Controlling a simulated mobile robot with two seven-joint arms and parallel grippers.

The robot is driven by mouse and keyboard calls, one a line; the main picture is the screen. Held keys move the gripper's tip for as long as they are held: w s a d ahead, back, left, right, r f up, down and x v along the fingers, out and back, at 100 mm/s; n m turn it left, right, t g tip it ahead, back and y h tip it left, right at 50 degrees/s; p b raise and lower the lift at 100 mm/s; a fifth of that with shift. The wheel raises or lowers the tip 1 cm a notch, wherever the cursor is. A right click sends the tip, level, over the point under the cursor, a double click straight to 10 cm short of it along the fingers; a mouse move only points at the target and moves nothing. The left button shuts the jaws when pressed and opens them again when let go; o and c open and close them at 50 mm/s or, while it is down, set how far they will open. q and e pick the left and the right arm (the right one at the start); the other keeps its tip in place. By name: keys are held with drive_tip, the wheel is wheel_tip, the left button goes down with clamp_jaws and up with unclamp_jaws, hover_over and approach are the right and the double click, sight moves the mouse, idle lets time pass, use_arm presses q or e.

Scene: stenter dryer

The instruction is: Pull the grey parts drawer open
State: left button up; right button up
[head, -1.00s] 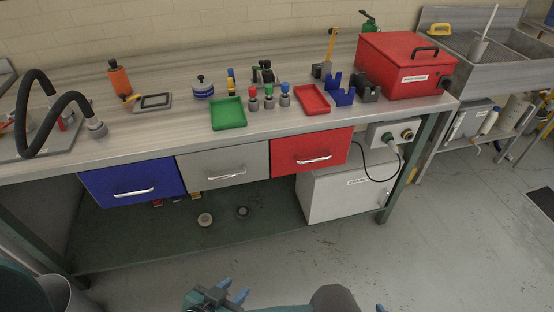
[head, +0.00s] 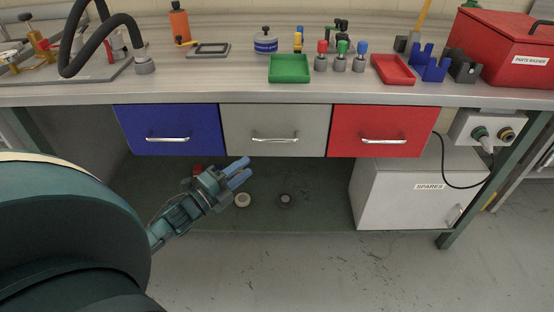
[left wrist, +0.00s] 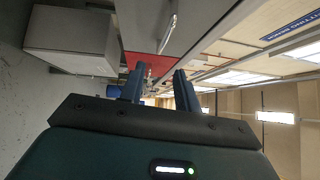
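The grey parts drawer (head: 245,123) is shut under the worktop, between the blue drawer (head: 140,120) and the red drawer (head: 385,118). Its front lies level with theirs. Its silver bar handle (head: 275,139) is in the middle of the front. My left gripper (head: 246,168) is below the drawer's lower left edge in the head view, apart from the handle. Its two blue fingers are spread, with nothing between them. They also show in the left wrist view (left wrist: 157,86), with the red drawer (left wrist: 140,61) beyond. My right gripper is out of view.
A white SPARES cabinet (head: 400,205) stands under the bench at right, with a black cable hanging by it. Small round parts (head: 286,200) lie on the lower shelf. A green tray (head: 289,69) sits on the worktop above the grey drawer.

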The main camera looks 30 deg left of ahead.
sight(277, 140)
use_arm(q)
drive_tip(key=shift+m, duration=0.6)
drive_tip(key=x, duration=0.9)
drive_tip(key=b+x, duration=0.1)
drive_tip(key=x, duration=0.3)
drive_tip(key=shift+w+a+r, duration=0.2)
drive_tip(key=shift+a, duration=0.1)
drive_tip(key=shift+c, duration=0.3)
clamp_jaws()
